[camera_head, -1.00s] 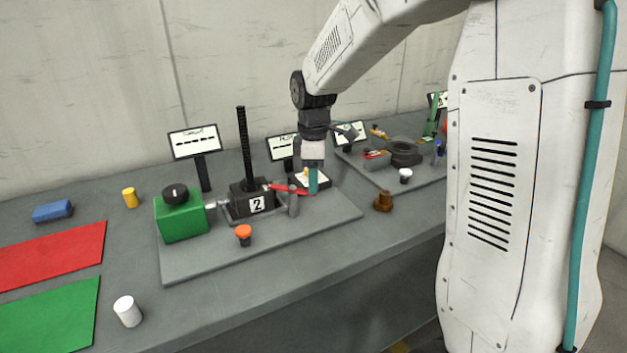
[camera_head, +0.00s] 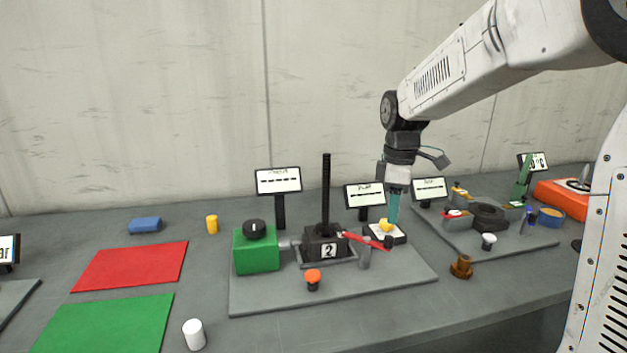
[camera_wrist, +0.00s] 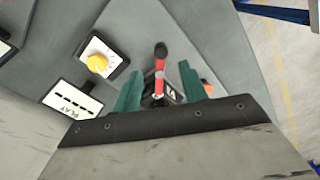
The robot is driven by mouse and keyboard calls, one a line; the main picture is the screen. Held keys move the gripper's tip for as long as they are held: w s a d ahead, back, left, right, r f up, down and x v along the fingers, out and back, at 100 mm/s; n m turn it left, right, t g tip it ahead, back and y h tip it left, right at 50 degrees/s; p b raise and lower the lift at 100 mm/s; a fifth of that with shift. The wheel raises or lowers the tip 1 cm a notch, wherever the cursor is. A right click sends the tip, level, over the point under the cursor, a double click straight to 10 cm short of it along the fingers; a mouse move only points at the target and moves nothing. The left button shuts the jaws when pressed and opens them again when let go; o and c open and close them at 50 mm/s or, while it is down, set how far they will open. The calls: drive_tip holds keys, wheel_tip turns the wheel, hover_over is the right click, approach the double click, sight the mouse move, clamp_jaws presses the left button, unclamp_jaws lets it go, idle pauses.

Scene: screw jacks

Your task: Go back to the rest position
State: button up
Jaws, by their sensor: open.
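My gripper (camera_head: 393,215) points down over the right end of the jack plate, with its teal fingers seen nearly edge-on in the head view. In the wrist view my gripper (camera_wrist: 160,88) is open, its two fingers apart with nothing held between them. The red lever (camera_head: 362,239) of the black screw jack marked 2 (camera_head: 325,245) ends in a dark knob just below the fingertips. In the wrist view the red lever (camera_wrist: 159,78) shows between the fingers; whether they touch it I cannot tell.
A green box with a black knob (camera_head: 256,251), an orange button (camera_head: 312,277) and a yellow-knob box (camera_head: 398,235) share the plate. Sign posts (camera_head: 279,182) stand behind. A brown part (camera_head: 461,266) and a white cylinder (camera_head: 194,334) stand near the front edge. The wall is behind.

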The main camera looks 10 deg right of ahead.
drive_tip(key=shift+s+f+m, duration=0.1)
drive_tip(key=shift+s+m, duration=0.05)
drive_tip(key=shift+m, duration=0.55)
drive_tip(key=s+a+m, duration=0.1)
drive_tip(key=s+m, duration=0.2)
drive_tip(key=s, duration=0.7)
drive_tip(key=s+a+r+m+t, duration=0.1)
drive_tip(key=s+m, duration=0.3)
drive_tip(key=s, duration=0.5)
drive_tip(key=s+a+m, duration=0.2)
drive_tip(key=s+m, duration=0.1)
drive_tip(key=s, duration=0.7)
drive_tip(key=shift+s+a+r+m, duration=0.25)
drive_tip(key=shift+s+m, duration=0.1)
drive_tip(key=shift+m, duration=0.05)
